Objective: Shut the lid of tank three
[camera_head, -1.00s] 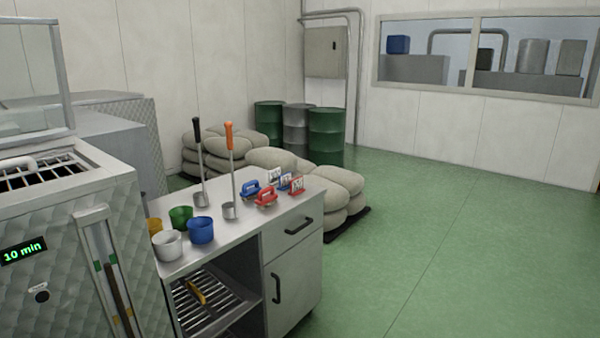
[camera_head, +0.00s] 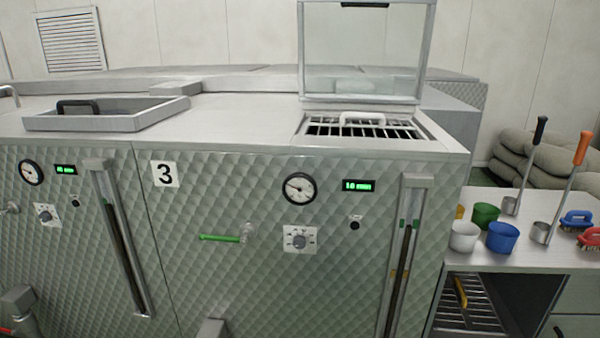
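Tank three (camera_head: 240,220) has a quilted metal front with a white label "3" (camera_head: 165,174). Its lid (camera_head: 361,50), a clear pane in a metal frame with a dark handle at the upper edge, stands upright, open, at the back of the hatch. The hatch opening (camera_head: 368,126) below it is covered by a barred grate with a white handle. Neither of my grippers shows clearly in the head view.
The tank front carries a gauge (camera_head: 299,188), a green display, a dial and a green-handled tap (camera_head: 219,238). A neighbouring tank at left has a raised tray-like cover (camera_head: 105,113) with a black handle. At right, a side table (camera_head: 520,257) holds cups, ladles and brushes.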

